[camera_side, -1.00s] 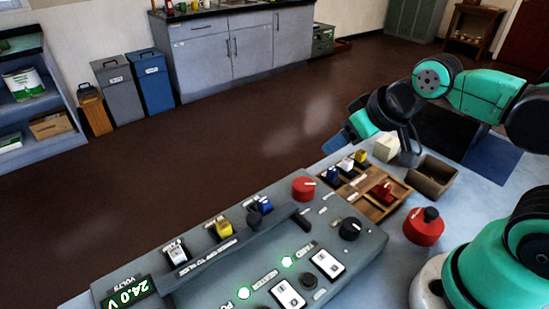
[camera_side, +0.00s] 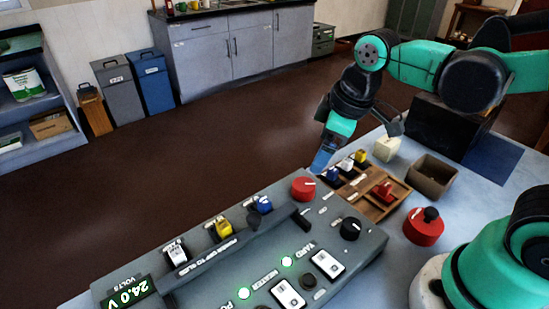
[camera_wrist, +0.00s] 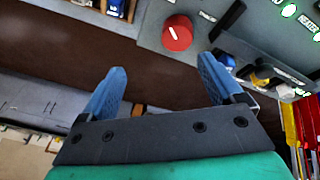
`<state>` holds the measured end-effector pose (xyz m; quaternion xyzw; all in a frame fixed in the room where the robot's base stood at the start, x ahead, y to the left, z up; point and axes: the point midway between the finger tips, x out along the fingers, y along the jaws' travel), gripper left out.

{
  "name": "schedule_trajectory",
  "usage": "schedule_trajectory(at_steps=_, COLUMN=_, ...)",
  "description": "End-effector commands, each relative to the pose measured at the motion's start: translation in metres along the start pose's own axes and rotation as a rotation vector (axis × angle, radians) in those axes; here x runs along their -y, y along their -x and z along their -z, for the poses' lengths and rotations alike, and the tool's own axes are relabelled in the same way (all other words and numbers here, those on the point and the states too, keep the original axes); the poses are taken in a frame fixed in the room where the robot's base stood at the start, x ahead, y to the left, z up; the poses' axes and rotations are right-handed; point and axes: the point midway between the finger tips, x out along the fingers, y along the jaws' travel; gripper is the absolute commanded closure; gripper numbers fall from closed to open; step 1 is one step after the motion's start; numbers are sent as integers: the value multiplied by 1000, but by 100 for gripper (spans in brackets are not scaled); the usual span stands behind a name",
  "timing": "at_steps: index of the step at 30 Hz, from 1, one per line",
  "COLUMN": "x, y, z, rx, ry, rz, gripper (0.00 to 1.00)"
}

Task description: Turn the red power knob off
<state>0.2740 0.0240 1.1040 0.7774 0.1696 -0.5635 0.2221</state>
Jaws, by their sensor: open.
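The red knob (camera_side: 303,188) sits at the back edge of the grey control panel (camera_side: 372,246), with a white mark on its top. It also shows in the wrist view (camera_wrist: 177,33), ahead of and between the fingers. My gripper (camera_side: 320,164) has blue fingers and hangs just behind and above the knob in the side view. In the wrist view my gripper (camera_wrist: 160,82) is open, with its two fingers spread apart and nothing between them. The fingers are apart from the knob.
On the panel are a black knob (camera_side: 351,229), white, yellow and blue switches, lit green lamps and a 24.0 volts display (camera_side: 125,292). A wooden tray (camera_side: 376,207) with coloured parts stands right of the red knob. A brown box (camera_side: 433,176) and a red round part (camera_side: 424,226) lie further right.

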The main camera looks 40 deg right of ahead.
Motion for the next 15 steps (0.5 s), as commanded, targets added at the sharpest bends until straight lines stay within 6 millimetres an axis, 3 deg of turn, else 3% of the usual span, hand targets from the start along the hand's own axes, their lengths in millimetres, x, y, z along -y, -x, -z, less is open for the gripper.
schedule_trajectory(at_steps=6, x=12, y=-20, z=15, rx=166, ry=380, rz=121, gripper=13)
schedule_trajectory(at_steps=15, x=17, y=-37, z=16, rx=215, ry=506, rz=171, gripper=13)
